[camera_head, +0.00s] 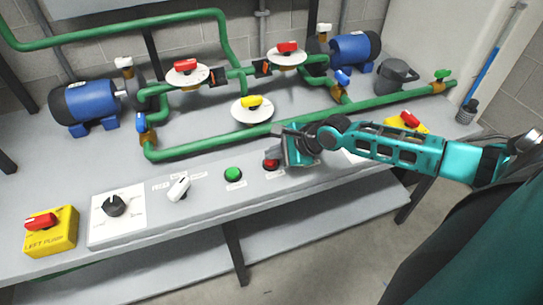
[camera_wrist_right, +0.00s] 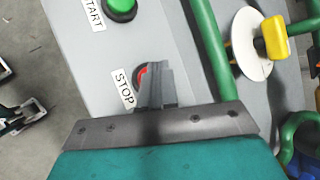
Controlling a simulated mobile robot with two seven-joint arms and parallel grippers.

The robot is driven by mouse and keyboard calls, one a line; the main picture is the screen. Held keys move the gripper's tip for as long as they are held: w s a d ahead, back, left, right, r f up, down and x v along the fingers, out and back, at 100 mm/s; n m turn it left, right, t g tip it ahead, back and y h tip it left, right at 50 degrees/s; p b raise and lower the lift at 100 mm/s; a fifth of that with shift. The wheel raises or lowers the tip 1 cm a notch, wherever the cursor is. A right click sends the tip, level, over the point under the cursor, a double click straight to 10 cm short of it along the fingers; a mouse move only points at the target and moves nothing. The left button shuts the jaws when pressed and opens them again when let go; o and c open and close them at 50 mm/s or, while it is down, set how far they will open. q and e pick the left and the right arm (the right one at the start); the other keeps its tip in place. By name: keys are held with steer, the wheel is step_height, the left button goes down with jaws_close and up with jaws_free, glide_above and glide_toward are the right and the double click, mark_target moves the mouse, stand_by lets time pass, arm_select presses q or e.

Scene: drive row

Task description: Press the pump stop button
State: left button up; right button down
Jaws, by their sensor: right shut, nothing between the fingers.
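The red stop button (camera_head: 271,164) sits on the sloped front panel, right of the green start button (camera_head: 233,174). In the right wrist view the stop button (camera_wrist_right: 141,76) lies beside the STOP label (camera_wrist_right: 124,87), partly hidden behind my fingers. My right gripper (camera_head: 279,158) reaches in from the right and is shut and empty. Its fingertips (camera_wrist_right: 155,70) overlap the button's edge in the wrist view. I cannot tell whether they touch it. The green button (camera_wrist_right: 120,8) with its START label shows at the top there.
Green pipes (camera_head: 205,146) with valves run behind the panel, between blue pumps (camera_head: 90,102). A white-handled switch (camera_head: 179,187), a black knob (camera_head: 115,206) and a yellow left pump box (camera_head: 50,232) stand left.

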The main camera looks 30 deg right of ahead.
mark_target(274, 163)
steer(key=shift+r, duration=0.15)
steer(key=shift+r+p, duration=0.25)
steer(key=shift+p, duration=0.1)
step_height(274, 163, up, 3)
steer(key=p, duration=0.3)
steer(key=shift+r, duration=1.3)
steer(key=shift+a, duration=0.1)
